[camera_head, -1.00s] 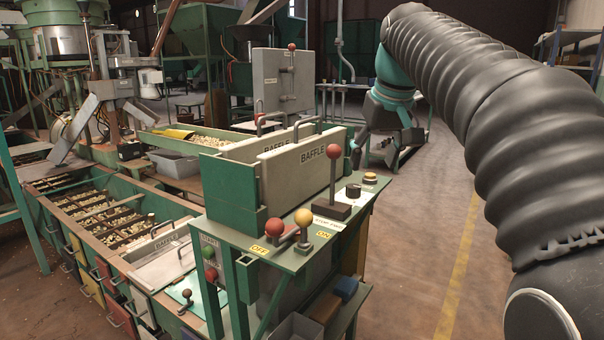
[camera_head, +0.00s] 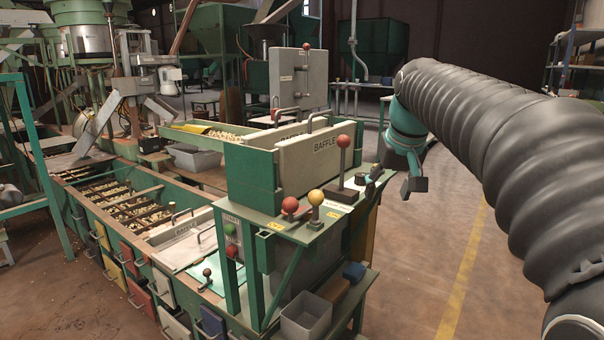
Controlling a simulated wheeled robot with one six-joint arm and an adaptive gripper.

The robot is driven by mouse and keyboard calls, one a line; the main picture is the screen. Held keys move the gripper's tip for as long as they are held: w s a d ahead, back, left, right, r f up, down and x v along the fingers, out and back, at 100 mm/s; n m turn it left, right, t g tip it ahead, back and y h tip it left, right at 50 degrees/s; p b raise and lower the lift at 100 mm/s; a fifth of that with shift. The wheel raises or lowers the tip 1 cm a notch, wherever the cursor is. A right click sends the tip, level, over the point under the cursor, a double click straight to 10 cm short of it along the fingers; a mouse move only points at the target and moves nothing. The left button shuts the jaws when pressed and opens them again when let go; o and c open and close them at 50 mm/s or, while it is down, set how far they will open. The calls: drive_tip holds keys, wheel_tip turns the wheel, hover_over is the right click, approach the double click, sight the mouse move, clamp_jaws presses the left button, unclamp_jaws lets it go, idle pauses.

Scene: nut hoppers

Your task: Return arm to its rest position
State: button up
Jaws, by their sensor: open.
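My arm reaches in from the right edge, in a dark ribbed sleeve (camera_head: 480,130) with a teal wrist (camera_head: 404,125). My gripper (camera_head: 400,172) hangs at its far end, near the right side of the green control stand. Its dark fingers are spread apart and I see nothing between them. In the picture it overlaps the right end of the stand's top; I cannot tell whether it touches.
The control stand (camera_head: 290,235) carries baffle plates (camera_head: 308,155), a red-knobbed lever (camera_head: 343,143) and a yellow-knobbed lever (camera_head: 315,198). Nut hoppers (camera_head: 75,180) run along the left. Open floor with a yellow line (camera_head: 468,262) lies at the right.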

drive_tip(key=s+f, duration=0.9)
drive_tip(key=s, duration=0.4)
drive_tip(key=s+a+f, duration=0.1)
drive_tip(key=s+f, duration=0.8)
drive_tip(key=s, duration=0.4)
drive_tip(key=shift+s+f+m+t, duration=0.3)
drive_tip(key=shift+f+t, duration=0.1)
